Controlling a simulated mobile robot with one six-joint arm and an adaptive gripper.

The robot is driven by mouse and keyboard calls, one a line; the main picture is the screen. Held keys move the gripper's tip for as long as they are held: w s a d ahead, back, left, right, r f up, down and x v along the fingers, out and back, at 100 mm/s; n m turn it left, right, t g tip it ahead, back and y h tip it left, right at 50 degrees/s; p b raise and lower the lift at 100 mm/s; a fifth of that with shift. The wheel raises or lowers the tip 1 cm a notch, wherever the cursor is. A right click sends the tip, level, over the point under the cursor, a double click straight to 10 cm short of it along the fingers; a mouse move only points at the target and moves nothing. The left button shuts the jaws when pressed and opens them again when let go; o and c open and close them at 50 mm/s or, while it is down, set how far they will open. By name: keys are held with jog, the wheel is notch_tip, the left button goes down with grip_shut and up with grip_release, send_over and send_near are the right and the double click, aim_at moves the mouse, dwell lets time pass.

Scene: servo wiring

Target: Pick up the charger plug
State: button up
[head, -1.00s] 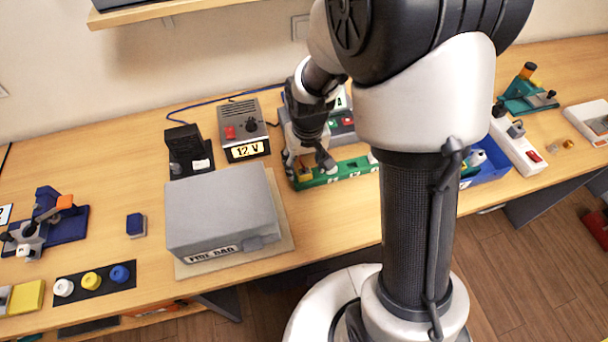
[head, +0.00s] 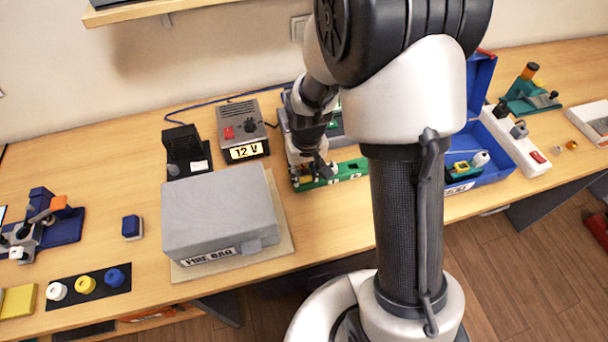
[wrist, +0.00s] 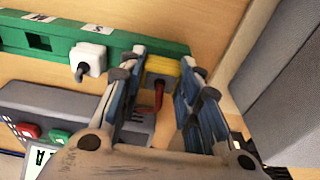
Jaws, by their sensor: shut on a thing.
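My gripper (wrist: 165,66) is at the left end of the green slotted rail (head: 345,170). Its blue-padded fingers are on either side of a yellow connector (wrist: 162,68) with a red lead and are shut on it. The connector is at the rail, which also shows in the wrist view (wrist: 116,42); I cannot tell if it is seated or lifted. A white plug (wrist: 90,58) with a dark lead sits in the rail beside it. A white power strip (head: 527,156) at the right holds grey plugs (head: 519,130). I cannot tell which piece is the charger plug.
A grey box (head: 215,222) stands left of my gripper and rises close beside it in the wrist view (wrist: 285,75). The 12 V supply (head: 242,130) is behind it. A grey unit with red and green buttons (wrist: 60,120) borders the rail. An open blue box (head: 490,172) is right.

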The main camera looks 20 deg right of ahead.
aim_at(304, 173)
jog(key=c, duration=0.4)
notch_tip(304, 173, up, 20)
jog(key=p, duration=0.6)
